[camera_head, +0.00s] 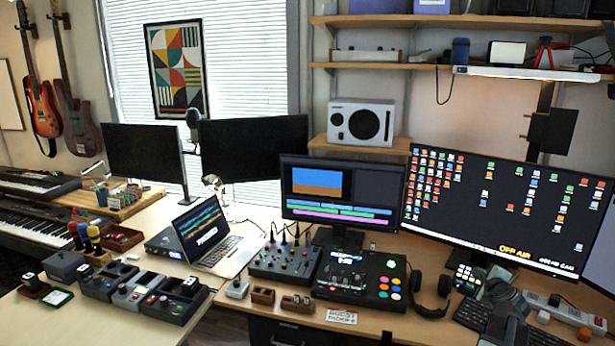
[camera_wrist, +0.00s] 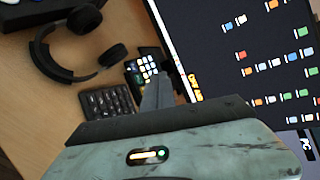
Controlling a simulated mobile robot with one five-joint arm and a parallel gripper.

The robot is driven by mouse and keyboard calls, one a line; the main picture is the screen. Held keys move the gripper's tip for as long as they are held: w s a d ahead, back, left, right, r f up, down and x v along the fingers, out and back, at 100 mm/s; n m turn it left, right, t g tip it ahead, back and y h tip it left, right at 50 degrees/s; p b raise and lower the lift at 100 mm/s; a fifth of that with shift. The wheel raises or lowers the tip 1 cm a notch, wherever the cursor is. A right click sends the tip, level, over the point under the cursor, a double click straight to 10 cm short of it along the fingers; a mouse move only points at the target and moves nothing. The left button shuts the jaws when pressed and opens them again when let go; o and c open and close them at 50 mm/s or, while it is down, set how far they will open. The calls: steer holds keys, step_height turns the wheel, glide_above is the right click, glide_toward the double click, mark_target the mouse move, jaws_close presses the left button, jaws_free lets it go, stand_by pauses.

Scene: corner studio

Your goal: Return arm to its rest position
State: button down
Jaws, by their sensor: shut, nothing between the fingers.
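My gripper (camera_wrist: 157,88) points forward in the wrist view, with its narrow grey fingers together and nothing between them. The grey-green wrist housing, with a small lit indicator, fills the bottom of that view. In the head view, my grey arm shows at the lower right, over the desk in front of the large monitor (camera_head: 505,207). There it covers part of the black keyboard (camera_head: 470,314). I cannot make out the fingertips clearly in the head view.
Black headphones (camera_head: 432,297), a button pad (camera_head: 467,279) and a white power strip (camera_head: 565,313) lie near my arm. The wrist view also shows the headphones (camera_wrist: 58,70), keyboard (camera_wrist: 105,102) and monitor (camera_wrist: 235,45). Mixers (camera_head: 358,280) and a laptop (camera_head: 207,236) crowd the desk leftward.

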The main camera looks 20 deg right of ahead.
steer(key=w+a+f+n+g+y, duration=0.1)
steer(key=w+a+f+n+y, duration=0.3)
steer(key=a, duration=0.7)
steer(key=w+a+f+n+g+y, duration=0.1)
steer(key=w+a+f+n, duration=0.1)
steer(key=w+a+n, duration=0.65)
steer(key=w+a+f+n+g+y, duration=0.1)
steer(key=w+a+f+n+y, duration=0.15)
steer(key=a, duration=1.15)
steer(key=s+a+f+n+g, duration=0.25)
steer(key=a+n, duration=0.25)
steer(key=a, duration=0.5)
steer(key=s+a+f+n+g, duration=0.25)
steer(key=a+n, duration=0.25)
steer(key=a, duration=0.5)
steer(key=s+a+f+n+g, duration=0.25)
steer(key=a+n, duration=0.25)
steer(key=a, duration=0.5)
step_height(320, 180, down, 10)
steer(key=s+b, duration=0.2)
steer(key=b, duration=0.8)
step_height(320, 180, up, 18)
steer(key=p, duration=1.7)
steer(key=shift+y, duration=0.45)
steer(key=shift+s+g, duration=0.1)
steer(key=shift+g, duration=0.15)
steer(key=shift+d, duration=0.15)
